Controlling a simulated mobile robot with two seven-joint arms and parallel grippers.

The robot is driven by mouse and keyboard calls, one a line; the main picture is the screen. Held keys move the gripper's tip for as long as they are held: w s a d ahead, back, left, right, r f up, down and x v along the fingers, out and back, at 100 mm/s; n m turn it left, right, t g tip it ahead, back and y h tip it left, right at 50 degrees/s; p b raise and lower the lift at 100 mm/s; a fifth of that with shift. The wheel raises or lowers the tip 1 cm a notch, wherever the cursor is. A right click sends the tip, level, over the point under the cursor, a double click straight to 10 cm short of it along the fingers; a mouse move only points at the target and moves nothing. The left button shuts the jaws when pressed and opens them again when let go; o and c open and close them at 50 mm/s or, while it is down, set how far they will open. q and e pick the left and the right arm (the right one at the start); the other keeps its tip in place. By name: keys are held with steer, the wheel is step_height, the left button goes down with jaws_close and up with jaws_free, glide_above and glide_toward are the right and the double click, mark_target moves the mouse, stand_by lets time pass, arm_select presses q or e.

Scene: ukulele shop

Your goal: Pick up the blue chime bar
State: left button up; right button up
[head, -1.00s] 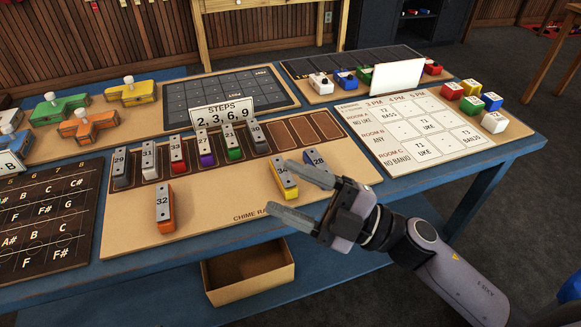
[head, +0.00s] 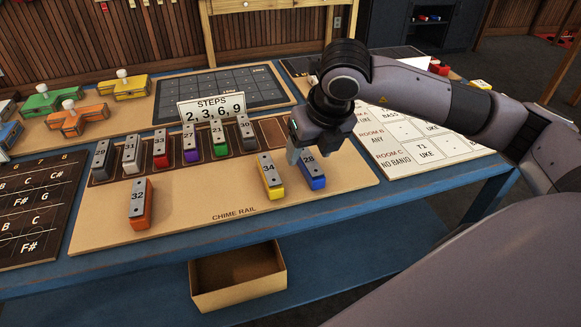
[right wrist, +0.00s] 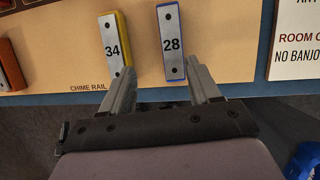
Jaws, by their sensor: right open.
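The blue chime bar (head: 312,176), marked 28, lies on the bare front part of the chime rail board. It has a grey metal top and a blue base, and also shows in the right wrist view (right wrist: 171,40). My right gripper (head: 300,150) is open and empty, pointing down beside the far end of the blue bar in the head view. In the right wrist view its two fingers (right wrist: 163,88) stand apart, with the bar's near end roughly between and beyond their tips. Contact cannot be made out. My left gripper is not in view.
The yellow chime bar (head: 271,178), marked 34, lies close to the left of the blue bar. An orange bar (head: 140,205) lies further left. Several bars stand in the rail behind, by a steps sign (head: 212,108). An open box (head: 238,280) sits below the table edge.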

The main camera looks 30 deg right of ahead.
mark_target(309, 159)
steer(key=shift+w+d+r+h, duration=0.25)
steer(key=shift+w+d+h, duration=0.05)
steer(key=shift+d, duration=0.2)
steer(key=shift+w+d+f, duration=0.15)
steer(key=shift+f, duration=0.05)
steer(key=shift+x, duration=3.25)
steer(key=shift+d+f, duration=0.1)
steer(key=shift+d, duration=0.1)
steer(key=c, duration=1.1)
